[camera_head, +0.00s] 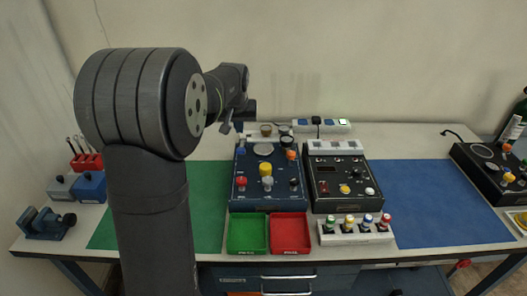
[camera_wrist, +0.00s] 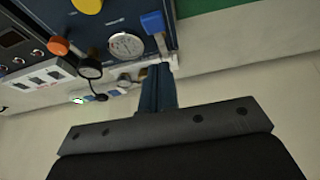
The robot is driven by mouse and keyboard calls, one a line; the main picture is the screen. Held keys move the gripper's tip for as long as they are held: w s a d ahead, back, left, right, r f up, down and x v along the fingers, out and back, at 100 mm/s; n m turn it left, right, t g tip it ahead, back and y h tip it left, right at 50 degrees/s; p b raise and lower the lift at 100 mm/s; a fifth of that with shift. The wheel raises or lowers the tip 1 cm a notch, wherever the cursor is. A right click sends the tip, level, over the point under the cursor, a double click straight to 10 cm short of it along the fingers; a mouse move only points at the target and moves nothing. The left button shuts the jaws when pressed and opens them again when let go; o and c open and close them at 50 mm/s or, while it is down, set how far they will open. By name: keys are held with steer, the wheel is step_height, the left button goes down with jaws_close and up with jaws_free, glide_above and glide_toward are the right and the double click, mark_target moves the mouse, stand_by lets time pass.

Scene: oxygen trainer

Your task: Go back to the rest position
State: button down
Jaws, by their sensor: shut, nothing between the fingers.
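My gripper (camera_head: 226,127) is above the back left corner of the blue trainer panel (camera_head: 268,197), with free air around it. In the wrist view, its two dark fingers (camera_wrist: 157,85) are together, with nothing between them. The wrist view looks over the back edge of the panel, with a round gauge (camera_wrist: 126,46), an orange knob (camera_wrist: 59,46), a black knob (camera_wrist: 90,68) and a blue part (camera_wrist: 153,22) near the fingers. My arm hides part of the left side in the head view.
A black panel (camera_head: 343,190) stands right of the blue one. In front are a green tray (camera_head: 247,247), a red tray (camera_head: 290,250) and a rack of coloured-top bottles (camera_head: 355,237). A power strip (camera_head: 340,127) lies behind. The blue mat (camera_head: 440,205) is clear.

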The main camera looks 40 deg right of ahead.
mark_target(241, 148)
steer(key=shift+r, duration=0.45)
steer(key=shift+f, duration=0.1)
steer(key=shift+f, duration=3.4)
